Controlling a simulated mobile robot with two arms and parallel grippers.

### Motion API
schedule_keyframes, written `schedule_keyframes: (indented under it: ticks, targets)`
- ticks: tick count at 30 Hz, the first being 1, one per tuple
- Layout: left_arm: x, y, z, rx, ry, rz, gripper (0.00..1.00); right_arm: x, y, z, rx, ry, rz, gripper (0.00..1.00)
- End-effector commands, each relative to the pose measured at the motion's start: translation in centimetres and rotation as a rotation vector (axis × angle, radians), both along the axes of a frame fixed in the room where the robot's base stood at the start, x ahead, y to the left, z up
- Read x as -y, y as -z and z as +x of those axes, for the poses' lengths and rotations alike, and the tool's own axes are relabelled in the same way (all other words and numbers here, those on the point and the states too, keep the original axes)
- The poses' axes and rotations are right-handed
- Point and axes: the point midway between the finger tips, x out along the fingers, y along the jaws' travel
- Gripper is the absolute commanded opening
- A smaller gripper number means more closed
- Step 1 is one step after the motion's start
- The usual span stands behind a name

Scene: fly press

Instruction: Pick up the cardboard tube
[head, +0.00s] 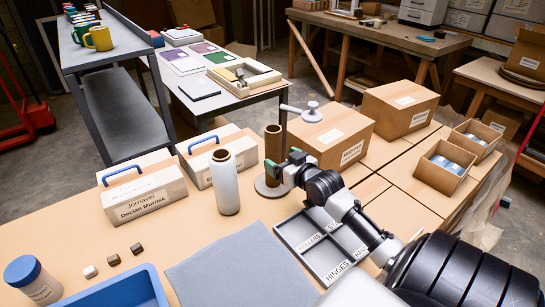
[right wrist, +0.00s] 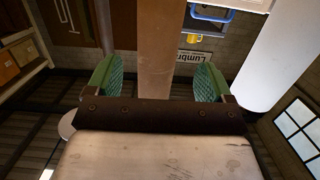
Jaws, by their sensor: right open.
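The cardboard tube (head: 273,145) is brown and stands upright on a round grey base (head: 268,187). In the right wrist view the tube (right wrist: 158,50) runs between the two green finger pads, with a gap on each side. My right gripper (head: 282,163) is open at the tube's middle height, its fingers on either side of it. In the right wrist view the gripper (right wrist: 158,80) holds nothing. Part of the tube is hidden behind a finger in the head view. My left gripper is not in view.
A white roll (head: 225,182) stands left of the tube, also at the right of the wrist view (right wrist: 283,50). Labelled boxes with blue handles (head: 145,190) are further left. A cardboard box (head: 330,135) is close behind my right gripper. A grey divided tray (head: 300,235) and mat (head: 225,265) lie in front.

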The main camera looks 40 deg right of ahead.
Motion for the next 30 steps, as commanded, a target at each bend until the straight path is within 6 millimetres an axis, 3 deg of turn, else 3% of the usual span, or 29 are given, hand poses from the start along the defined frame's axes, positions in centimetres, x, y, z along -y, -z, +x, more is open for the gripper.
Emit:
schedule_keyframes:
  ticks: [10,19,30]
  targets:
    - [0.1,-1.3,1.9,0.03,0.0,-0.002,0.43,0.8,0.3,4.4,0.001,0.0,0.0,0.82]
    - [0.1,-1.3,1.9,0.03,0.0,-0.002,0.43,0.9,0.5,4.9,0.0,0.0,-0.002,0.82]
    - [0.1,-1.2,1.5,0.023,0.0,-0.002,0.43,0.9,0.5,4.9,0.0,0.0,-0.001,0.29]
